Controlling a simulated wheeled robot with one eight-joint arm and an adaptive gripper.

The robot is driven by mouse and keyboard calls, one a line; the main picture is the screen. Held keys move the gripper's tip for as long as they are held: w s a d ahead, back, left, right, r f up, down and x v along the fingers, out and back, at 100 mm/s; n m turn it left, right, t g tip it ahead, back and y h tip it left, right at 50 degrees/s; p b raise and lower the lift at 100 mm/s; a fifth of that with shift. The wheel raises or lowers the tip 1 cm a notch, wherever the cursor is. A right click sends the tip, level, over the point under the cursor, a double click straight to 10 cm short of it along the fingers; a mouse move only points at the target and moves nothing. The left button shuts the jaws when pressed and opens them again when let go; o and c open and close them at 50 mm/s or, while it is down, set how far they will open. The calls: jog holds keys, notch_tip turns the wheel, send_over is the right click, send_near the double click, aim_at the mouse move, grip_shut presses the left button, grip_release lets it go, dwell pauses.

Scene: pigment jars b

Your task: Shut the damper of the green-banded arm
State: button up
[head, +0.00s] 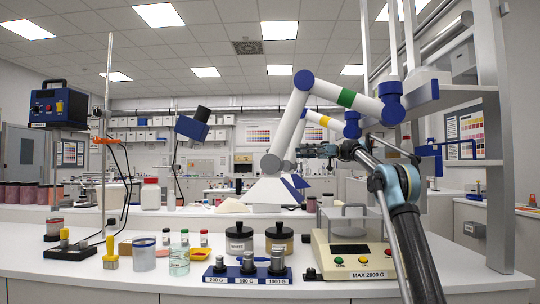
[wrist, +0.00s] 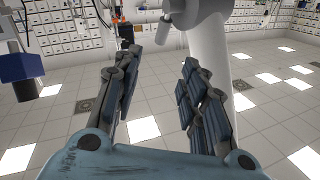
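The green-banded arm is a white jointed tube with a green band (head: 346,98), blue joints and a white hood (head: 268,191) over the back bench. A yellow-banded arm (head: 323,121) runs behind it. My gripper (head: 304,150) is raised in front of these arms, pointing left, and overlaps the lower tubes in the head view. In the wrist view my gripper (wrist: 155,75) is open, with nothing between its fingers. A white tube (wrist: 213,60) stands beyond the right finger, and a short pale stub (wrist: 163,33) shows beyond the fingertips. I cannot tell whether the stub is the damper handle, nor the damper's setting.
Below are a balance (head: 350,258), dark-lidded jars (head: 239,240) and a weight rack (head: 248,272). A blue box (head: 193,124) hangs to the left.

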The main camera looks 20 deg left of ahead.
jog(key=x, duration=1.6)
jog(key=shift+s+a, duration=0.15)
jog(key=shift+a, duration=0.2)
grip_shut()
